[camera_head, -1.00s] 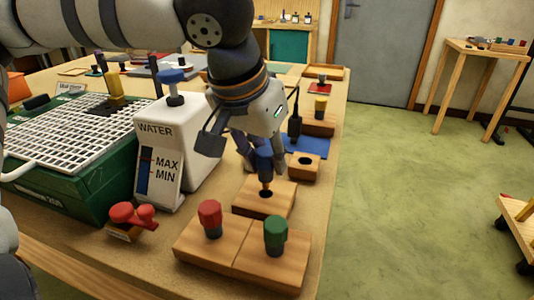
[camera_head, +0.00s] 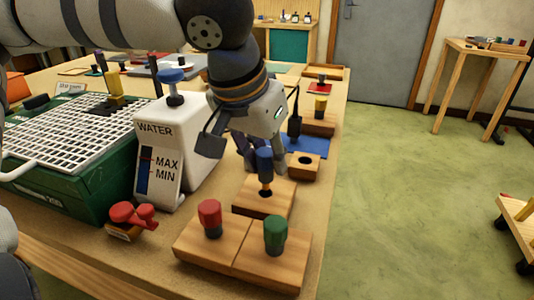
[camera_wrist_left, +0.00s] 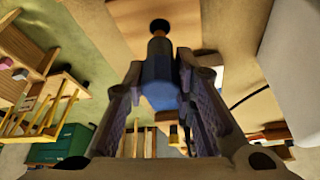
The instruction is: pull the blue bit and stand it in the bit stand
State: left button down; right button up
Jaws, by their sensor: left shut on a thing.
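I cannot tell whether the tip is still inside. My left gripper (camera_head: 265,158) is shut on the blue bit. In the left wrist view the bit (camera_wrist_left: 160,88) shows between the two fingers (camera_wrist_left: 160,70), its shank pointing at the dark hole. A small wooden block with an empty dark hole (camera_head: 304,172), apparently the bit stand, lies just behind and to the right. My right gripper is not in view.
Blocks with a red bit (camera_head: 210,218) and a green bit (camera_head: 275,236) stand in front. A block with a yellow bit (camera_head: 320,107) is farther back. A white water tank (camera_head: 190,150) stands close on the left. The table's edge runs along the right.

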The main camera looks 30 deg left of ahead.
pick_arm(q)
jog(key=shift+f, duration=1.5)
jog(key=c, duration=1.2)
grip_release()
jog(key=shift+c, duration=0.2)
jog(key=v, duration=1.2)
